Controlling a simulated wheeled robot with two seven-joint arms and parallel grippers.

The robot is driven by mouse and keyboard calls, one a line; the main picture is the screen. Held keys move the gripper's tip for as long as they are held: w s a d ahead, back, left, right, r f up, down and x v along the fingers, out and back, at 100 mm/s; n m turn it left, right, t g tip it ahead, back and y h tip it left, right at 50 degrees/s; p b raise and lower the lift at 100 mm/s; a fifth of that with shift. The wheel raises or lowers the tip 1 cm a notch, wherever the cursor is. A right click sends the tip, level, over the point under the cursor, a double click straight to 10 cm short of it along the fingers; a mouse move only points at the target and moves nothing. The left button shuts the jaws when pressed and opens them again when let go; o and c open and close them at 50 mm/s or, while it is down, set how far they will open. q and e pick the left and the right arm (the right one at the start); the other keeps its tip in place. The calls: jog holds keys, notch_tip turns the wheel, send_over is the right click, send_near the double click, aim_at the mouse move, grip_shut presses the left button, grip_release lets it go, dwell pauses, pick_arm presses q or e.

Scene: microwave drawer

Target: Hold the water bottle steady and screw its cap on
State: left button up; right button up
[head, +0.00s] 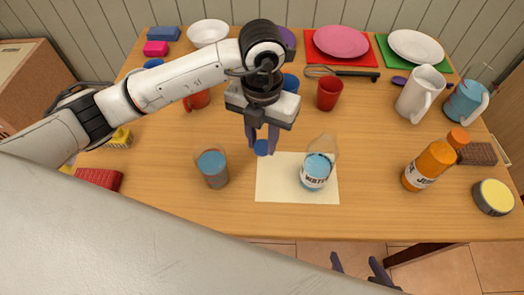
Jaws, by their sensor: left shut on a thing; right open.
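The water bottle (314,183) stands on a cream mat (276,190) near the table's front. My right gripper (360,265) is open and empty at the bottom edge, in front of the table and below the bottle.
A glass (213,170) of blue liquid stands left of the mat. An orange bottle (428,166), a yellow-topped tin (493,196) and a white pitcher (417,95) stand at the right. A red cup (329,94) and a whisk (318,72) are behind. Plates are at the back right.

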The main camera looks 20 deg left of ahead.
pick_arm(q)
jog(key=shift+r, duration=1.2)
